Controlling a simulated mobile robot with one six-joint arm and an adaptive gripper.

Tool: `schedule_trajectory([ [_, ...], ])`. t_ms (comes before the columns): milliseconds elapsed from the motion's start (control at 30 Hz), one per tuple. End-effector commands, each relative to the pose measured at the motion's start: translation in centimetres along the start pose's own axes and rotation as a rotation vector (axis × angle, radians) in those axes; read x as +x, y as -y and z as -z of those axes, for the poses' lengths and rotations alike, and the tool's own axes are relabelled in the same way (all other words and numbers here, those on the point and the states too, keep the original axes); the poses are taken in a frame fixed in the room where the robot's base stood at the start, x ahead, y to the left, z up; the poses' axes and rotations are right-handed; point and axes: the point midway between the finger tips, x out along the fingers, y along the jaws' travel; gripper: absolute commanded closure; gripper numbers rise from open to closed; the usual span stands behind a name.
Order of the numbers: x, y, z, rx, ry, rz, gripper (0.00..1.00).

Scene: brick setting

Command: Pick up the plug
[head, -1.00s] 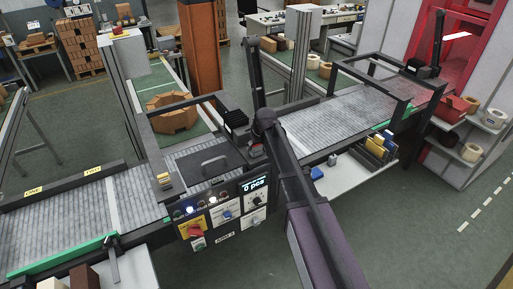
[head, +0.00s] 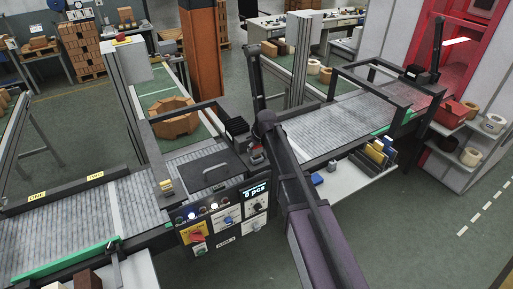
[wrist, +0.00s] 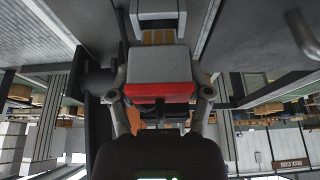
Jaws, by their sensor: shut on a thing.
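The plug (wrist: 158,72), a grey block with a red band, sits between the two fingers of my gripper (wrist: 158,88) in the wrist view. The fingers are shut on its sides. Just beyond it, a pale block (wrist: 158,12) with orange-brown strips is in line with it; I cannot tell whether the two touch. In the head view, my arm reaches to the machine between the belts.
A control panel (head: 225,218) with buttons and a "0 pcs" display stands left of my arm. Conveyor belts run left (head: 75,212) and right (head: 325,130). A black cover with a handle (head: 208,172) lies beside the panel. A shelf with coloured items (head: 375,152) is below the right belt.

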Motion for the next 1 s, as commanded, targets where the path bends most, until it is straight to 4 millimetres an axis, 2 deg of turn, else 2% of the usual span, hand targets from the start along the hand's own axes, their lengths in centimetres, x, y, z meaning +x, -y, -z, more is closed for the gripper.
schedule_trajectory([
  [67, -1.2, 0.0, 0.5, 0.0, 0.0, 0.0, 0.93],
  [400, -4.2, 3.9, -6.0, -0.002, 0.0, 0.001, 0.93],
  [600, -5.9, 5.8, -9.1, 0.0, 0.0, 0.0, 0.93],
  [800, -7.0, 7.1, -11.1, -0.001, 0.0, 0.001, 0.93],
  [1000, -7.5, 7.6, -12.0, -0.001, 0.0, 0.0, 0.93],
])
